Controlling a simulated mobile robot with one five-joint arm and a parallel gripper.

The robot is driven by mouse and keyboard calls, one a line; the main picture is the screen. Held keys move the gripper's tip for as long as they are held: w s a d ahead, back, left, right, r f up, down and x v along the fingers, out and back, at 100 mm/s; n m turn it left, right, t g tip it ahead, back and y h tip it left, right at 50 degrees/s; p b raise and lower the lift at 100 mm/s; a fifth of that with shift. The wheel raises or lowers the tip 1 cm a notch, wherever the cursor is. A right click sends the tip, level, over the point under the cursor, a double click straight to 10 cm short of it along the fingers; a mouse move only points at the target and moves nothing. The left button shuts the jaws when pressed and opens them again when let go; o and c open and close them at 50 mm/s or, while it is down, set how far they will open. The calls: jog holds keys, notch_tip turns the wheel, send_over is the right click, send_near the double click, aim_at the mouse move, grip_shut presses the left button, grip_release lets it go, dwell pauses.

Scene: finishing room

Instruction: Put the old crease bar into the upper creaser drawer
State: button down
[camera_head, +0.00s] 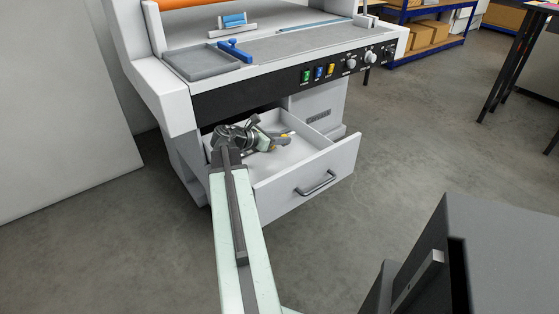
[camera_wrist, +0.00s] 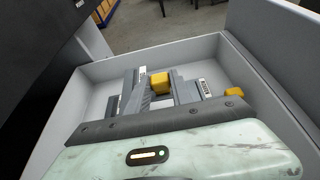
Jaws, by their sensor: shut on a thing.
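The creaser drawer (camera_head: 305,187) is pulled open below the control panel, with its handle facing front. In the wrist view, its light grey side wall (camera_wrist: 262,92) and pale floor surround the gripper. My gripper (camera_head: 270,142) is inside the drawer's outline; in the wrist view my gripper (camera_wrist: 160,92) is shut on the old crease bar. The bar shows as a grey piece with a yellow block (camera_wrist: 160,80) between the fingers and another yellow part to the right. The fingers and wrist hide much of it. I cannot tell whether it touches the drawer floor.
The creaser (camera_head: 235,100) stands above the drawer, with a blue-handled tool (camera_head: 235,50) on its bed. A dark box-like surface (camera_head: 500,250) fills the lower right of the head view. A blue shelf with cartons (camera_head: 425,35) stands far behind. Grey floor lies open to the right.

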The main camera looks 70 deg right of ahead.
jog(key=shift+f+b, duration=2.5)
jog(key=shift+f, duration=0.8)
jog(key=c, duration=1.1)
grip_release()
jog(key=shift+c, duration=0.2)
jog(key=shift+r, duration=0.1)
jog(key=shift+r+p, duration=0.25)
jog(key=shift+p, duration=0.1)
jog(key=shift+r+p, duration=0.7)
jog(key=shift+r, duration=0.05)
jog(key=p+v, duration=0.3)
jog(key=v, duration=0.8)
jog(key=shift+w+a+f+p, duration=0.2)
jog(key=shift+a+f+p, duration=0.05)
jog(key=shift+a+p, duration=0.2)
